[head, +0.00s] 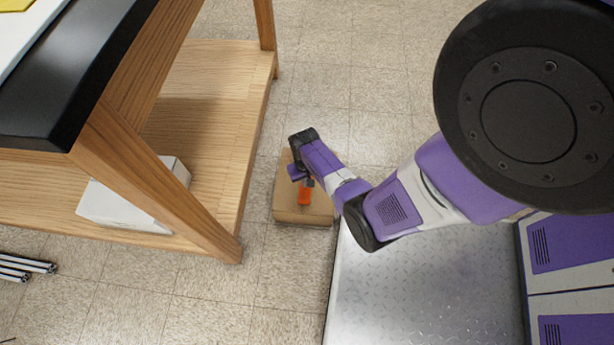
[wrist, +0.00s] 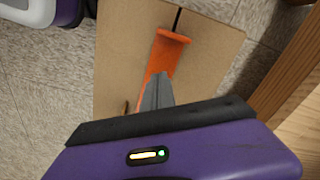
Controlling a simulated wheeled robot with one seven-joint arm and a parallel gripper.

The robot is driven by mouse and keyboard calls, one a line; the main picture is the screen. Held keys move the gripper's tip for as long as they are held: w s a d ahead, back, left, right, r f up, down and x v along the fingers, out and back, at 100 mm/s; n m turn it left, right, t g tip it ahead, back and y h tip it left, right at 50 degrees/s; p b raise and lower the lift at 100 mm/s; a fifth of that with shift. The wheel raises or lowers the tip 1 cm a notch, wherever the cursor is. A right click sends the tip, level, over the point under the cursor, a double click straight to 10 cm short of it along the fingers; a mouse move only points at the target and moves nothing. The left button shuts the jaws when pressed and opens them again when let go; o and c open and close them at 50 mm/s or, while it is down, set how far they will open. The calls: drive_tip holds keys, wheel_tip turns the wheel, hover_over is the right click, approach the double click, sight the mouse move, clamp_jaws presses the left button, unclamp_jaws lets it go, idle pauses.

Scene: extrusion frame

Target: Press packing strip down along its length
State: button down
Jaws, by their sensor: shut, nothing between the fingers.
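A brown cardboard box (head: 290,212) stands on the floor beside the workbench; its flat top (wrist: 125,55) fills the middle of the wrist view. My gripper (wrist: 157,88) is shut and empty, pointing down over the box top. In the head view my gripper (head: 308,182) is mostly hidden by my wrist. An orange piece with a flared end (wrist: 163,52) lies along the grey fingers and also shows in the head view (head: 304,193); I cannot tell whether they touch. A thin dark strip (wrist: 178,20) runs from its far end to the box edge. I cannot tell if this is the packing strip.
A wooden workbench (head: 200,110) with a lower shelf stands left of the box, its leg (head: 150,180) close by. A white box (head: 130,205) is on that shelf. Metal extrusions (head: 25,265) lie at the far left. Tiled floor (head: 370,90) is clear behind the box.

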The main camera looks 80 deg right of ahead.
drive_tip(key=shift+s+a, duration=0.1)
drive_tip(key=shift+a, duration=0.6)
drive_tip(key=shift+f+b, duration=0.4)
drive_tip(key=shift+f, duration=0.45)
idle(0.8)
drive_tip(key=shift+r+p, duration=0.85)
drive_tip(key=shift+p, duration=0.05)
